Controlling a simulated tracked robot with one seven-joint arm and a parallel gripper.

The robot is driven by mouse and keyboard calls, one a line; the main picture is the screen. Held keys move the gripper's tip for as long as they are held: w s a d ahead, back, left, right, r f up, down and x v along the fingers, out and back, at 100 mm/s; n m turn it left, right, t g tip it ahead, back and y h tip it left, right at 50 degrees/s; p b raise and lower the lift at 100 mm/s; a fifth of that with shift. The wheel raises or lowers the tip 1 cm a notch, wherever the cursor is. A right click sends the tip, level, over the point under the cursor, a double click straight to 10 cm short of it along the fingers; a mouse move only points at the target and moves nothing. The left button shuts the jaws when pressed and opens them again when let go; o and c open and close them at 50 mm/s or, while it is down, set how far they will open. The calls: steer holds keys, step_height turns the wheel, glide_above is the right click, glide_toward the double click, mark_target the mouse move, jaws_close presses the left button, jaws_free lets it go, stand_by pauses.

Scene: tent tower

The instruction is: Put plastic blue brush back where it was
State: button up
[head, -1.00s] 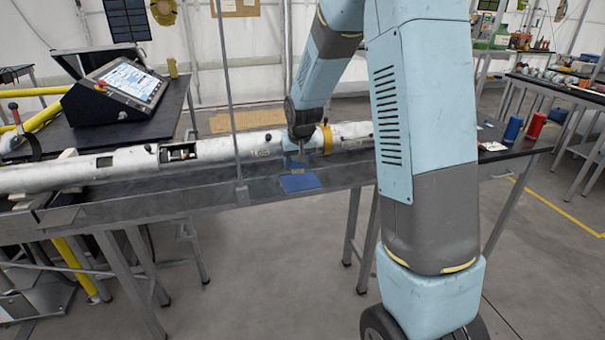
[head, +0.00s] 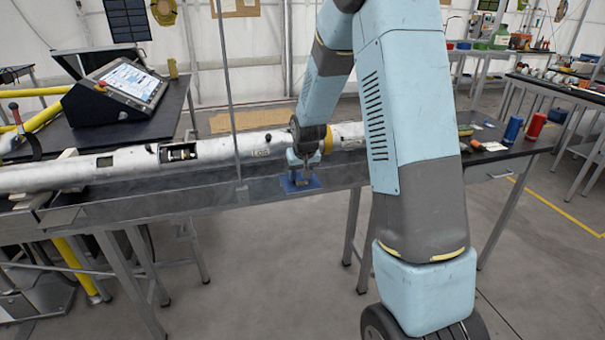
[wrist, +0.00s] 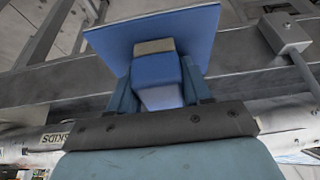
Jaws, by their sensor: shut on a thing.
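My gripper (head: 302,177) is at the front of the bench, pointing down over a flat blue pad (head: 287,187). In the wrist view my gripper (wrist: 160,82) is shut on the blue brush (wrist: 154,70), a blocky body with a tan end (wrist: 153,46) away from my palm. The blue pad (wrist: 195,32) lies just beyond the tan end. I cannot tell whether the brush touches the pad. In the head view my fingers mostly hide the brush.
A long white tube (head: 228,152) lies along the bench just behind my gripper. A thin upright post (head: 231,100) stands left of it. A control console (head: 128,88) is at the left. Blue (head: 513,128) and red (head: 535,126) cylinders stand at the right end.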

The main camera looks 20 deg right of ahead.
steer(key=shift+s+f, duration=0.1)
steer(key=shift+f, duration=0.15)
steer(key=shift+s+f, duration=0.25)
steer(key=shift+f, duration=0.1)
steer(key=o, duration=1.2)
steer(key=shift+w+r, duration=0.1)
steer(key=shift+r, duration=0.45)
steer(key=s+r, duration=1.9)
steer(key=r, duration=0.4)
steer(key=shift+t, duration=0.5)
steer(key=s+r, duration=0.1)
steer(key=s, duration=1)
steer(key=s+r, duration=0.1)
steer(key=s, duration=0.5)
steer(key=shift+s+d+r, duration=0.2)
steer(key=shift+d+r, duration=0.15)
